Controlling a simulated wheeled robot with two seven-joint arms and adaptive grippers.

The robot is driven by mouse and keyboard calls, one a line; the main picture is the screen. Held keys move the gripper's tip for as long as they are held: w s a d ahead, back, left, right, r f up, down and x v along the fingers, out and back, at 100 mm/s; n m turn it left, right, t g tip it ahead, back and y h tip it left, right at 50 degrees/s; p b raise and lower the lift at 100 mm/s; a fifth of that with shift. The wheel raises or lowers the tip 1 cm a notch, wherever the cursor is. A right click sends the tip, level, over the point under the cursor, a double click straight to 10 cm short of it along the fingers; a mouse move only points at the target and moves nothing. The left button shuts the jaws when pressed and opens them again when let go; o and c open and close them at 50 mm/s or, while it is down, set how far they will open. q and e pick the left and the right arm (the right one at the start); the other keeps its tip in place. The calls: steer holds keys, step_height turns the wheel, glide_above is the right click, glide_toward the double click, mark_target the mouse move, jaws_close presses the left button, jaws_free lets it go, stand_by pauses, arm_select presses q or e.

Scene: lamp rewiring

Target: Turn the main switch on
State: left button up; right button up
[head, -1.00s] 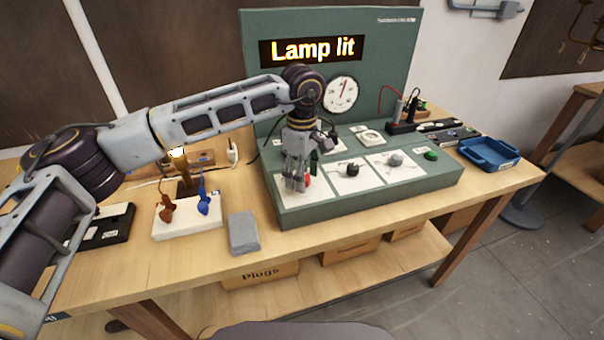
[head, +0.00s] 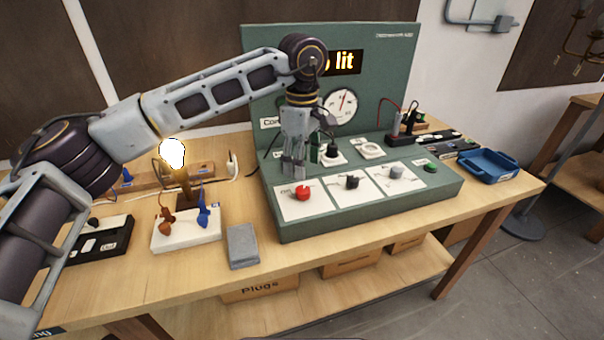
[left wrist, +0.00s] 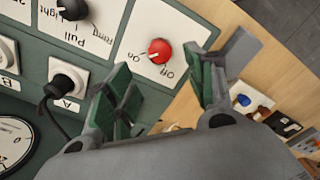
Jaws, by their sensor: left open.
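The main switch is a red round knob (head: 303,193) on a white plate at the front left of the green panel (head: 420,187). In the left wrist view the red knob (left wrist: 159,50) sits by the words "On" and "Off"; its exact pointing is hard to read. My left gripper (head: 293,172) is above and just behind the knob, apart from it. In the left wrist view its green-padded fingers (left wrist: 165,95) are spread with nothing between them. The lamp bulb (head: 172,153) glows bright, and the display (head: 345,61) shows "lit", partly hidden by my arm. My right gripper is out of view.
Black (head: 351,182) and grey (head: 396,172) knobs and a green button (head: 430,168) stand right of the red knob. A plug (head: 331,151) with a cable sits close behind my gripper. A grey block (head: 242,246) and a blue tray (head: 488,165) flank the panel.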

arm_select(q)
steer(key=shift+r, duration=2.05)
steer(key=shift+r, duration=0.1)
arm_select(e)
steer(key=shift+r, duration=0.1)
arm_select(q)
step_height(320, 180, up, 22)
steer(key=p, duration=2.2)
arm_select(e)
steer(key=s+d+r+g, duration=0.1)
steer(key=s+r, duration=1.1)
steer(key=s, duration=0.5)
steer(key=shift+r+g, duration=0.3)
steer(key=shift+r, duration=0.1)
